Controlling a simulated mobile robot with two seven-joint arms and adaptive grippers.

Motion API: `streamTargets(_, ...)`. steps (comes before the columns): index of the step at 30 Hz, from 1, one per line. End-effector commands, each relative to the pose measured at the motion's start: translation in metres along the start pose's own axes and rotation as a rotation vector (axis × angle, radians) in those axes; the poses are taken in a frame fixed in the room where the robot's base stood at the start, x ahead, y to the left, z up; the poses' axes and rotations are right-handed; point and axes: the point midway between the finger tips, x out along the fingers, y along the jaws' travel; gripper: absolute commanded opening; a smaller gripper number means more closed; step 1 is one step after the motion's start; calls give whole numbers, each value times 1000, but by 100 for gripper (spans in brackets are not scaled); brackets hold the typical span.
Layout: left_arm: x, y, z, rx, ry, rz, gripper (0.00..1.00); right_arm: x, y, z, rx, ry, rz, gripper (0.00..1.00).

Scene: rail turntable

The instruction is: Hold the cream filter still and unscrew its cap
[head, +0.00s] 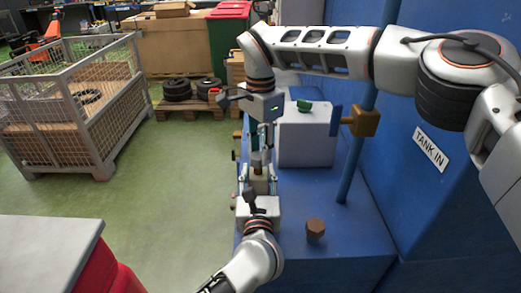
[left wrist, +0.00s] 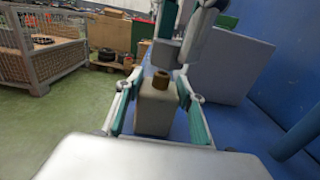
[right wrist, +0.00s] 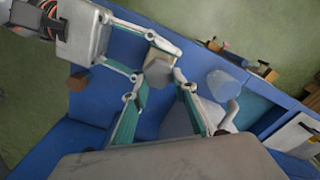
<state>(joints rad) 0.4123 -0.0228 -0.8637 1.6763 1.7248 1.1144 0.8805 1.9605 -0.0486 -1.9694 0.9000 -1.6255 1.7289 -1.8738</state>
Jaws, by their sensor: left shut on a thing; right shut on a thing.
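The cream filter (left wrist: 156,110) stands upright between the fingers of my left gripper (left wrist: 157,112), which is shut on its body. In the head view the filter (head: 259,186) is small and mostly covered by the grippers. My right gripper (head: 260,160) comes down from above with its fingertips at the cap, shut on it.
A brown hexagonal piece (head: 315,230) stands on the blue bench (head: 340,262). A grey box (head: 305,138) with a green object (head: 304,105) on it stands behind. A blue upright pipe (head: 352,165) with a brass-coloured block (head: 363,121) is to the right, beside the blue tank wall.

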Motion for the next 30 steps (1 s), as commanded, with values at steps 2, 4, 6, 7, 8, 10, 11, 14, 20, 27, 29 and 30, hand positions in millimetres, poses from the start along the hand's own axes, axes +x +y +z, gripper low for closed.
streamTargets(2, 0, 0, 0, 0, 0, 1, 0, -2, 0, 0, 0, 0, -1, 1)
streamTargets(4, 0, 0, 0, 0, 0, 1, 0, -4, 0, 0, 1, 0, 0, 1)
streamTargets(6, 0, 0, 0, 0, 0, 1, 0, -8, 0, 0, 1, 1, -1, 1)
streamTargets(7, 0, 0, 0, 0, 0, 1, 0, -9, 0, 0, 1, 1, -1, 1)
streamTargets(8, 0, 0, 0, 0, 1, 1, 0, -11, 0, 0, 0, 1, -1, 1)
streamTargets(10, 0, 0, 0, 0, 1, 1, 0, -15, -1, 0, 0, 1, -2, 1)
streamTargets(11, 0, 0, 0, 0, 1, 1, 0, -17, -1, 0, 0, 1, -2, 1)
streamTargets(14, 0, 0, 0, 0, 1, 1, 0, -22, 0, 0, 1, 1, -1, 1)
streamTargets(20, 0, 0, 0, 0, 1, 1, 0, -33, 0, 0, 0, 1, -2, 1)
streamTargets(27, 0, 0, 0, 0, 1, 1, 0, -46, 0, 0, 1, 1, -1, 1)
streamTargets(29, 0, 0, 0, 0, 1, 1, 0, -48, 0, 0, 1, 1, -1, 1)
streamTargets(30, 0, 0, 0, 0, 1, 1, 0, -49, 0, 0, 0, 1, -1, 1)
